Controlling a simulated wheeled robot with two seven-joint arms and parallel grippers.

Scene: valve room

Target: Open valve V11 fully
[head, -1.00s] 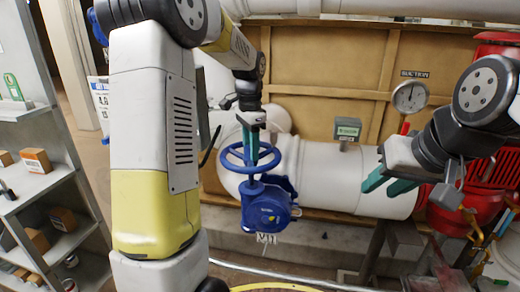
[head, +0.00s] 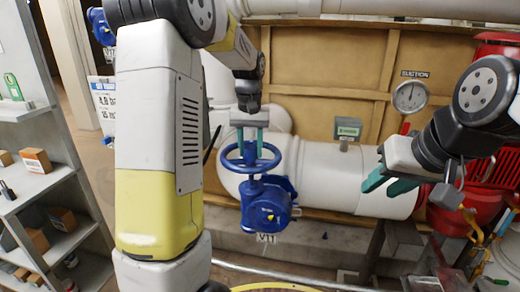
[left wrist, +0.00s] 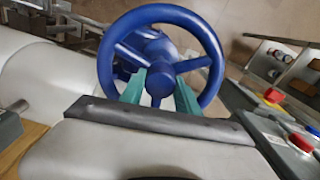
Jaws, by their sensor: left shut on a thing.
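Valve V11 has a blue handwheel (head: 252,170) on a blue body (head: 266,205), with a V11 tag (head: 266,238) below, in the middle of the head view. My left gripper (head: 250,150) reaches down onto the wheel from above. Its green fingers are shut on the handwheel, inside the rim. The left wrist view shows the wheel (left wrist: 160,13) with the fingers (left wrist: 161,92) near its hub and spokes; the exact contact is partly hidden. My right gripper (head: 388,180) hangs to the right, its green fingers apart and empty, away from the valve.
A white pipe (head: 330,175) runs behind the valve. A suction gauge (head: 410,96) and a small green-labelled box (head: 347,128) are above it. Red equipment (head: 455,205) stands at the right. A shelf with boxes (head: 36,160) stands at the left.

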